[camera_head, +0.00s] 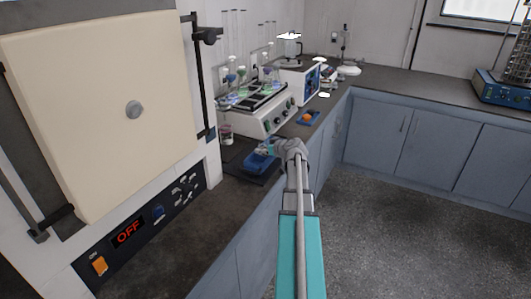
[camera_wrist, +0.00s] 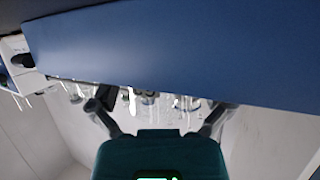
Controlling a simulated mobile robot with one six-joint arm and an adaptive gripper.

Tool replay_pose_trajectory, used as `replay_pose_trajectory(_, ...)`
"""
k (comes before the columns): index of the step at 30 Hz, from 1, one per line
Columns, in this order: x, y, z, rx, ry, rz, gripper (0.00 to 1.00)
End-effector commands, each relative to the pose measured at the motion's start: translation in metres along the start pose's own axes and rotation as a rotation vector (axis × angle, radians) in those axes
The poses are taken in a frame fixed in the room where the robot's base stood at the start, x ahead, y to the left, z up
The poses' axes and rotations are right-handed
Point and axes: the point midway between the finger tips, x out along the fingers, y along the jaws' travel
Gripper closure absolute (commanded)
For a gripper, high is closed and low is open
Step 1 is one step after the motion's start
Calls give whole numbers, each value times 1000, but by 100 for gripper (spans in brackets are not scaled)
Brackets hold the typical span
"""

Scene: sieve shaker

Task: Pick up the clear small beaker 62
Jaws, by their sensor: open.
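My gripper (camera_wrist: 163,110) is open in the wrist view, with its two dark fingers spread apart and no object visibly held. In the head view the end of my arm, with the gripper (camera_head: 268,146), is over the counter's front edge, beside a blue tray (camera_head: 259,161). Several clear glass vessels (camera_head: 240,92) with coloured liquid stand on the shaker platform beyond it. A small vessel with reddish contents (camera_head: 226,131) stands left of the shaker. I cannot tell which vessel is beaker 62. Small blurred glassware (camera_wrist: 150,98) shows between the fingers.
A large blue surface (camera_wrist: 170,50) fills much of the wrist view, close to the fingers. Bare counter (camera_head: 190,235) lies in front of the oven.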

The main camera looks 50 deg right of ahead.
Motion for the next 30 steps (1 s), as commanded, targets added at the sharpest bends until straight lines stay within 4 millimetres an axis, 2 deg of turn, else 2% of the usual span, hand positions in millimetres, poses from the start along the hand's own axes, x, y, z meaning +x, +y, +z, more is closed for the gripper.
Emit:
replay_pose_trajectory(8, 0, -1, 0, 0, 0, -1, 0)
replay_pose_trajectory(21, 0, -1, 0, -1, 0, -2, 80)
replay_pose_trajectory(22, 0, -1, 0, -1, 0, -2, 82)
replay_pose_trajectory(30, 0, -1, -1, -1, 0, -2, 83)
